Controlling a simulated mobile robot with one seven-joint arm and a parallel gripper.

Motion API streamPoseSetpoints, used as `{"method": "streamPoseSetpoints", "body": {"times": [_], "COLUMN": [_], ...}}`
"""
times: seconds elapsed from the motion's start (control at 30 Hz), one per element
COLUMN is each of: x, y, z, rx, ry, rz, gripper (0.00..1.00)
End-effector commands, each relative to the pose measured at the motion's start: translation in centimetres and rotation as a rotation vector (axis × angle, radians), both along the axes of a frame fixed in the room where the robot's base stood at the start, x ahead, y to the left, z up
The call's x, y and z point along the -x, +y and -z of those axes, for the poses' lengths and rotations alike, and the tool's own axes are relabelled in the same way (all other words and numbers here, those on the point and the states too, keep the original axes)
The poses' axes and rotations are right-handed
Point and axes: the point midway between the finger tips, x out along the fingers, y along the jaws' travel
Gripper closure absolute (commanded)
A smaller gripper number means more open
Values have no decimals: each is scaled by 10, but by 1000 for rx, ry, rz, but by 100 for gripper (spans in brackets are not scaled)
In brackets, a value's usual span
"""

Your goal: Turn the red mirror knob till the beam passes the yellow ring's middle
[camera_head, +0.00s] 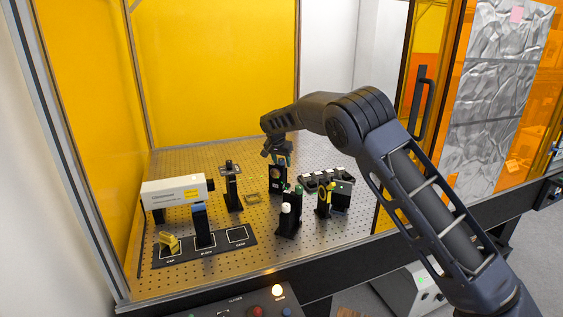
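A yellow ring (322,198) stands on a dark post right of the middle, seen at a slant. No beam is visible. A white laser housing (175,191) stands at the left.
A dark post with pale and green knobs (286,209) stands in front of the mount. Another dark post (232,188) is to its left. A labelled black tray (222,248) lies front left, with a yellow piece (168,242) on it. Yellow panels (215,75) enclose the table.

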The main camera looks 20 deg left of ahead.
Motion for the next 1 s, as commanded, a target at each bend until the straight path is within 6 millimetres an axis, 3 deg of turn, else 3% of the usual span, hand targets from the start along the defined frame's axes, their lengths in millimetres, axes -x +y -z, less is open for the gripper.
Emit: {"method": "streamPoseSetpoints", "body": {"times": [0.1,0.33,0.67,1.0], "x": [0,0,-1,-1], "y": [0,0,-1,-3], "z": [0,0,0,-1], "rx": [0,0,-1,-3], "ry": [0,0,1,1], "rz": [0,0,-45,-264], "gripper": [53,98,98,98]}}
